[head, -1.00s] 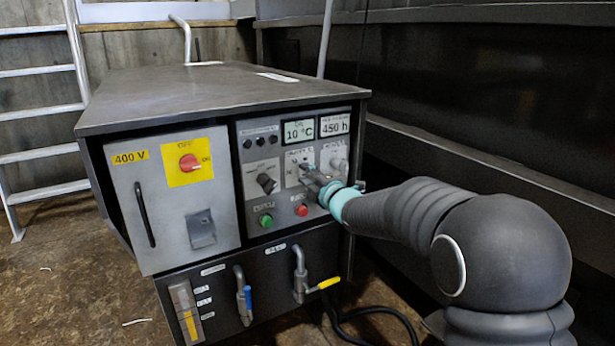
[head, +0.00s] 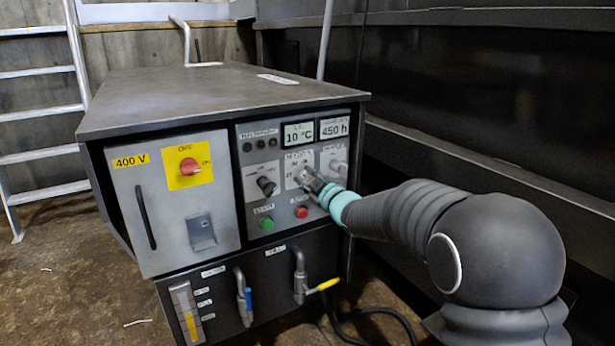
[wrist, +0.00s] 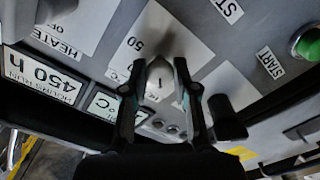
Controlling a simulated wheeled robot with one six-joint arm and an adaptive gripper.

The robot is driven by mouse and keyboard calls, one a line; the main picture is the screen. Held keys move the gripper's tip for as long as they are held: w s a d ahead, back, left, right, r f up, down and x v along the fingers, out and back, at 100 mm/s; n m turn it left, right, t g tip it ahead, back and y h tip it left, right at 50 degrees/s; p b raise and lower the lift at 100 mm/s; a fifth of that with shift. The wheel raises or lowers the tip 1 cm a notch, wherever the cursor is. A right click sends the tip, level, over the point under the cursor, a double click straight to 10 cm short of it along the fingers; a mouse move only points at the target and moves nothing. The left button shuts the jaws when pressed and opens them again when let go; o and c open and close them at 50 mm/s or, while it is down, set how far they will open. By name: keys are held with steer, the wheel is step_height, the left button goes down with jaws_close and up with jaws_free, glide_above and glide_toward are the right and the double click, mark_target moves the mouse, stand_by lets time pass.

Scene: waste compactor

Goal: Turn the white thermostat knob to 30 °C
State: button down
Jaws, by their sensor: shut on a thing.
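The white thermostat knob (wrist: 158,82) shows in the wrist view between my fingers, with a dark pointer mark on its face. Its white scale plate, with a 50 legible, lies behind it. My gripper (wrist: 160,75) is shut on the knob, one finger on each side. In the head view my gripper (head: 308,180) reaches the control panel from the right and hides the knob. The temperature display (head: 298,134) above it reads 10 °C.
A black knob (head: 266,186) is left of my gripper, and a pale heater knob (head: 338,168) is right. A green button (head: 266,223) and a red button (head: 302,212) are below. Valves with blue (head: 248,297) and yellow (head: 328,284) handles are lower down.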

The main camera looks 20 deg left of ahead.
steer(key=shift+m, duration=0.9)
steer(key=c, duration=0.9)
jaws_free()
steer(key=v, duration=1.2)
